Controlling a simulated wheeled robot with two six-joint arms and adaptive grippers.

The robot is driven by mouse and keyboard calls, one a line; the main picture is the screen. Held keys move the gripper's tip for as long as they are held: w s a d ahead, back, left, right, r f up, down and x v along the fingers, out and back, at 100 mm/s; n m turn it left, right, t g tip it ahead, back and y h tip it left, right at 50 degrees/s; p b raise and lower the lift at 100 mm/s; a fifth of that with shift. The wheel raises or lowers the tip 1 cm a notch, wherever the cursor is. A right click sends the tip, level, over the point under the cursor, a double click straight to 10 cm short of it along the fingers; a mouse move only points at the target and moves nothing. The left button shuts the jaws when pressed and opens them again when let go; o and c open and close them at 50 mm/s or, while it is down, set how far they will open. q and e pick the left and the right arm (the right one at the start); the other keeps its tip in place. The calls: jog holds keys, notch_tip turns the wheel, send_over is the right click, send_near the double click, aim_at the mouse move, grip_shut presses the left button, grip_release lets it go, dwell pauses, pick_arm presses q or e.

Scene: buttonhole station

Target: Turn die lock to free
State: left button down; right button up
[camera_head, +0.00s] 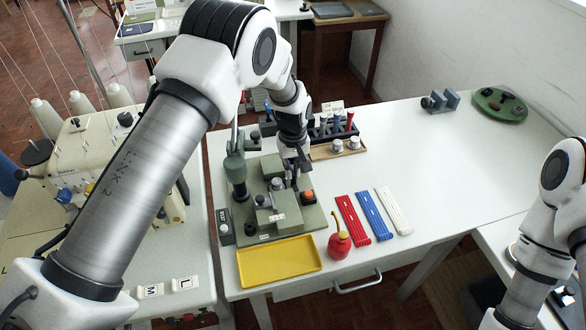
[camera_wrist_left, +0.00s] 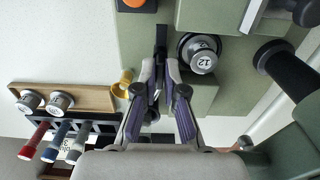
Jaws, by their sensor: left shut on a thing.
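My left gripper (camera_head: 298,178) comes down over the back right part of the green buttonhole machine (camera_head: 240,226). In the left wrist view its two fingers (camera_wrist_left: 161,68) are closed on a dark, narrow bar (camera_wrist_left: 161,38), which looks like the lever of the die lock. The finger pads lie along both sides of the bar. A round die marked 12 (camera_wrist_left: 203,60) sits just right of the fingers, apart from them. In the head view the arm and fingers hide most of the lever, so its angle is hard to tell. My right gripper is not in view.
An orange button (camera_head: 308,196) is on the machine's right. A rack of tools (camera_head: 333,127) with a wooden tray stands behind it. A yellow tray (camera_head: 280,262), a red oil can (camera_head: 339,244) and red, blue and white strips (camera_head: 373,215) lie in front. The table's right side is clear.

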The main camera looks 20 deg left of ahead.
pick_arm(q)
jog(key=c, duration=1.5)
grip_release()
jog(key=shift+s+f, duration=0.15)
jog(key=shift+f, duration=0.05)
jog(key=shift+o, duration=1.2)
jog(key=shift+r, duration=0.1)
notch_tip(320, 180, up, 12)
jog(key=shift+w, duration=0.2)
